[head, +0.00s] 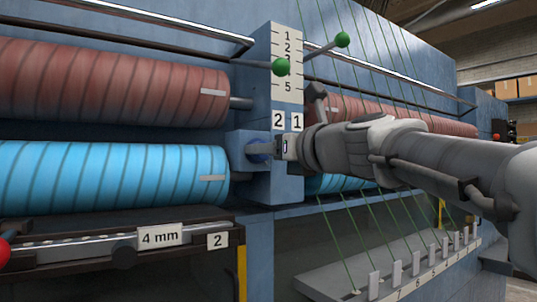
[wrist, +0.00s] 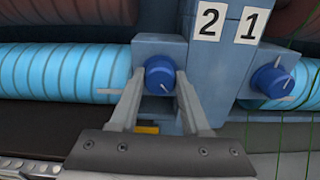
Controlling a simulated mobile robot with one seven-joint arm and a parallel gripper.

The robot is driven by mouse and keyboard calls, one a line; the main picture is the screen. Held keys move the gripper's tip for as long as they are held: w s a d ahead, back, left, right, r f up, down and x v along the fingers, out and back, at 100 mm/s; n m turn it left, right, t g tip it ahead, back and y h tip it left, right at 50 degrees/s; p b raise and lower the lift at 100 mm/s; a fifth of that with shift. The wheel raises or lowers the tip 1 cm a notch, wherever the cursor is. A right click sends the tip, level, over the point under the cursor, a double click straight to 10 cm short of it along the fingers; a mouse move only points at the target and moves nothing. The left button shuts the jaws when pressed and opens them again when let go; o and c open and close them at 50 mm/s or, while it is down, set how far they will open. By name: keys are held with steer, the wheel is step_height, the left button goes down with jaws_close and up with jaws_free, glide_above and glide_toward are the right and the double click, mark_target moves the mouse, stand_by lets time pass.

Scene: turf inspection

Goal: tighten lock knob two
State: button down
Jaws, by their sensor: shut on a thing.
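Lock knob two (wrist: 160,74) is a round blue knob with a white pointer line, on a blue-grey block under the "2" label (wrist: 208,21) in the wrist view. In the head view only part of the knob (head: 259,148) shows, beside my gripper (head: 277,149). My gripper, also in the wrist view (wrist: 160,82), has its two fingers on either side of the knob and is shut on it. In the head view the "2" label (head: 279,121) is just above the gripper.
A second blue knob (wrist: 273,82) is right of lock knob two, below the "1" label (wrist: 251,25). Red (head: 110,83) and blue (head: 110,176) rollers lie left of the column. Green-tipped levers (head: 282,66) project above my arm. Green threads run down at right.

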steer(key=n+b, duration=1.2)
steer(key=n, duration=1.5)
steer(key=shift+f, duration=0.2)
steer(key=shift+n, duration=0.3)
steer(key=shift+c, duration=1.8)
jaws_free()
steer(key=shift+r, duration=0.1)
steer(key=shift+s+b, duration=0.15)
steer(key=shift+b, duration=0.15)
